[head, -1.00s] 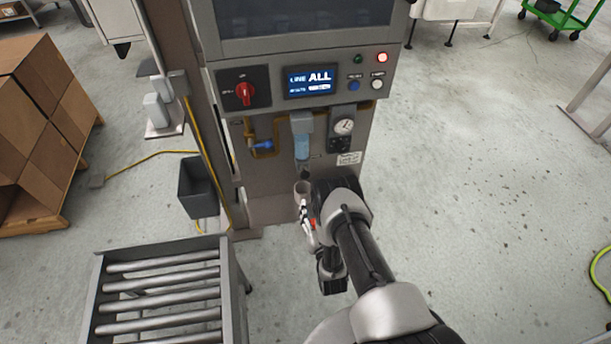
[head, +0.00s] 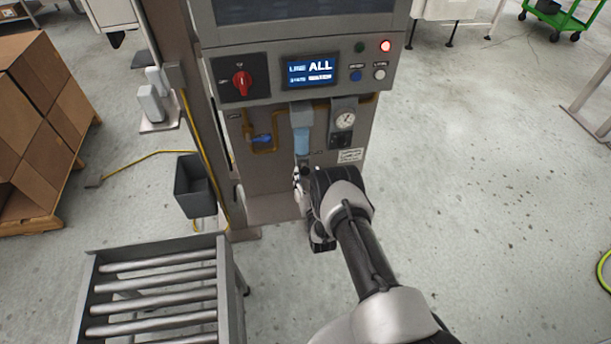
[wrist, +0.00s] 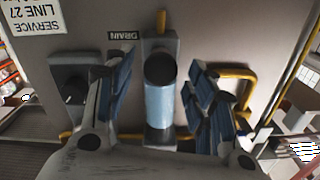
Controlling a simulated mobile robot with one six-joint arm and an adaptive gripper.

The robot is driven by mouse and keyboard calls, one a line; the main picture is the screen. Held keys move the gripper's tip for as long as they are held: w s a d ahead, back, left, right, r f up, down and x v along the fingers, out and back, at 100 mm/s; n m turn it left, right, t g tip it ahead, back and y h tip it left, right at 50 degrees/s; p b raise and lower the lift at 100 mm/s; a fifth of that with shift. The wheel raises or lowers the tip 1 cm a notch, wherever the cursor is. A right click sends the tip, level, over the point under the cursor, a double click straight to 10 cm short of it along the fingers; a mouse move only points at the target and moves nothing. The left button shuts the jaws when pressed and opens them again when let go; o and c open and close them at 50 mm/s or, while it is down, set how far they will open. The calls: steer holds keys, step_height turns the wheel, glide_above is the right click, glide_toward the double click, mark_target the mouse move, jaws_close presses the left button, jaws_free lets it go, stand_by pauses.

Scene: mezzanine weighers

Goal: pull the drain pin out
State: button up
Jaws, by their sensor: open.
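A clear blue filter bowl (head: 302,143) hangs on the machine's front panel, and it fills the middle of the wrist view (wrist: 160,105). A dark round end piece (wrist: 160,69) sits at the bowl's lower end beside a DRAIN label (wrist: 122,36). I cannot make out the drain pin as a separate part. My gripper (wrist: 160,78) is open, with one blue-padded finger on each side of the bowl and visible gaps to it. In the head view my gripper (head: 301,181) is just below the bowl, partly hidden by my wrist.
A pressure gauge (head: 344,119) is right of the bowl. A blue-handled valve (head: 261,139) on a yellow pipe is left of it. A dark bin (head: 194,186) and a roller conveyor (head: 228,290) stand at left.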

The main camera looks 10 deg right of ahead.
steer(key=shift+w, duration=1.1)
steer(key=shift+c, duration=0.6)
jaws_close()
